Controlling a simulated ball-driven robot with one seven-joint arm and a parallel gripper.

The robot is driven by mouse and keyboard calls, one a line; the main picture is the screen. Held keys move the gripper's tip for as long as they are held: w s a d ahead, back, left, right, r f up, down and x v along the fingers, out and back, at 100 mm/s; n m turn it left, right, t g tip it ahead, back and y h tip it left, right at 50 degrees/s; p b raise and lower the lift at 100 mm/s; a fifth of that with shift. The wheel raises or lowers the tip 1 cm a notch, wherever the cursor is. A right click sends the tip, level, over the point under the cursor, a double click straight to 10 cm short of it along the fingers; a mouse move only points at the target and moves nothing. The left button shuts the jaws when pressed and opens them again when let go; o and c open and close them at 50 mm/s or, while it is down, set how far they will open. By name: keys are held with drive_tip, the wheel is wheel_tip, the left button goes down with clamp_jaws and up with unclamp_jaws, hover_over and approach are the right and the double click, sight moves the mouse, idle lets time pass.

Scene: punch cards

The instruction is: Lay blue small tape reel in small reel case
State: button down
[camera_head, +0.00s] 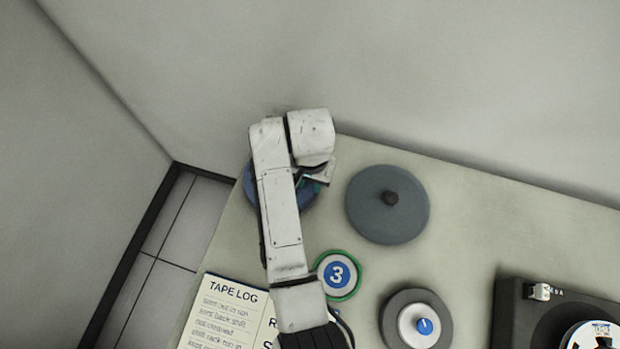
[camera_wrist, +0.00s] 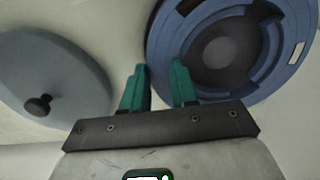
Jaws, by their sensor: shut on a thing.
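The blue tape reel (camera_wrist: 277,80) is a round disc with dark cutouts, a grey hub and a small white mark near its rim. My gripper (camera_wrist: 158,72) has its green fingers on either side of the reel's near edge and is shut on it. In the head view, the blue reel (camera_head: 250,186) is mostly hidden under my arm at the table's far left corner. A round grey-blue lidded shape with a dark knob (camera_head: 387,215) stands just right of it, likely the case. It also shows in the wrist view (camera_wrist: 60,65).
A green-rimmed reel marked 3 (camera_head: 352,282) and a grey reel with a blue centre (camera_head: 400,335) lie nearer. A tape log sheet (camera_head: 225,310) is at lower left, a black tape machine (camera_head: 515,315) at lower right. A wall runs behind the table (camera_head: 480,220).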

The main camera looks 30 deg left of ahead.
drive_tip(key=shift+f, duration=1.2)
idle(1.1)
drive_tip(key=c, duration=0.8)
unclamp_jaws()
drive_tip(key=c, duration=0.3)
drive_tip(key=shift+c, duration=0.2)
wheel_tip(320, 180, up, 6)
drive_tip(key=p, duration=0.5)
drive_tip(key=shift+r, duration=1.5)
